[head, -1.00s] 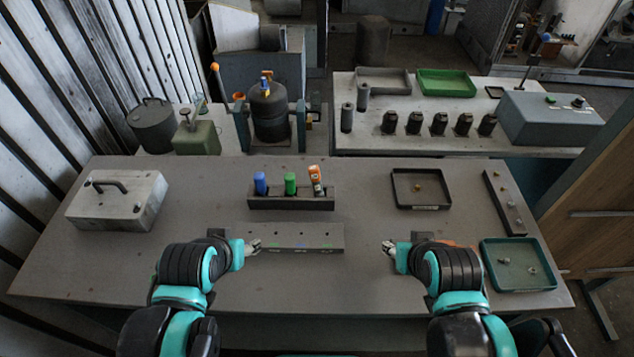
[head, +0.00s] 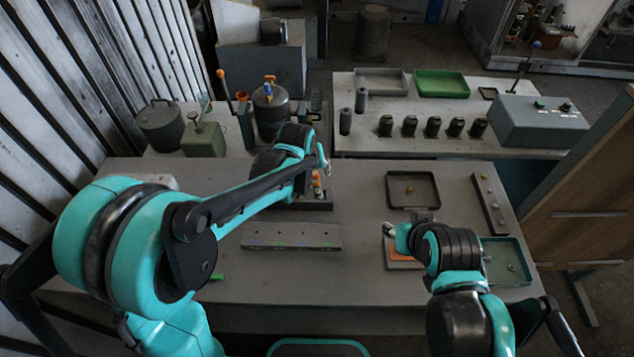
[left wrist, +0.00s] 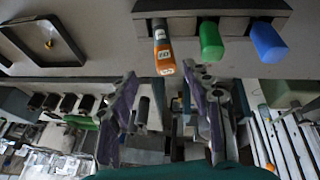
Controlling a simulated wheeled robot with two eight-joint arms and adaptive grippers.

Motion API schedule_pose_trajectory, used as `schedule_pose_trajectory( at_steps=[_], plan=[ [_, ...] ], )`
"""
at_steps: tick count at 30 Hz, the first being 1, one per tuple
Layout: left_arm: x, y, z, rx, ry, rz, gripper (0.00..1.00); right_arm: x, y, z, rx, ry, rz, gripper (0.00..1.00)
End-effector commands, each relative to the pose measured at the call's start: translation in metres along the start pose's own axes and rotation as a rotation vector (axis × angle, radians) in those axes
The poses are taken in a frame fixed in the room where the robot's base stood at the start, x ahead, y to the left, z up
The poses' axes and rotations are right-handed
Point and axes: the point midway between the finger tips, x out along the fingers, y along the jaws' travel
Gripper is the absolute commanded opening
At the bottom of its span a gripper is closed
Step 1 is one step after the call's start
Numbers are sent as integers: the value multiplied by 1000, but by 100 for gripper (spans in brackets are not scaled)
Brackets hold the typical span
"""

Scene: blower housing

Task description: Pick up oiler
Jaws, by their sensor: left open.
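An orange bottle with white labels, which looks like the oiler, stands in a dark rack (left wrist: 290,8). In the left wrist view the bottle (left wrist: 163,52) sits beside a green bottle (left wrist: 211,40) and a blue one (left wrist: 268,42). My left gripper (left wrist: 160,77) is open, its fingers apart near the orange bottle's free end; it does not look gripped. In the head view the orange bottle (head: 317,186) shows just below my left gripper (head: 323,165), and my arm hides the other two bottles. My right gripper (head: 390,230) is over the table's right part; its finger opening is unclear.
A grey block with holes (head: 290,236) lies in the middle of the table. A dark tray (head: 390,190), a narrow strip (head: 490,204) and a teal tray (head: 515,270) are at the right. An orange-topped piece (head: 403,254) lies beside my right gripper. The table's front middle is clear.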

Motion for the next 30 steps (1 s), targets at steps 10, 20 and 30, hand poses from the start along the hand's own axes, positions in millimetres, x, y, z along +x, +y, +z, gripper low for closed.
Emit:
schedule_pose_trajectory(
  at_steps=[10,20,30],
  plan=[
    [43,-5,3,0,0,0,50,10,0,7,0,0,0,40],
    [77,-8,5,1,1,0,50,15,0,11,0,0,0,40],
    [76,-7,4,1,1,0,8,15,0,11,0,0,0,40]
  ],
)
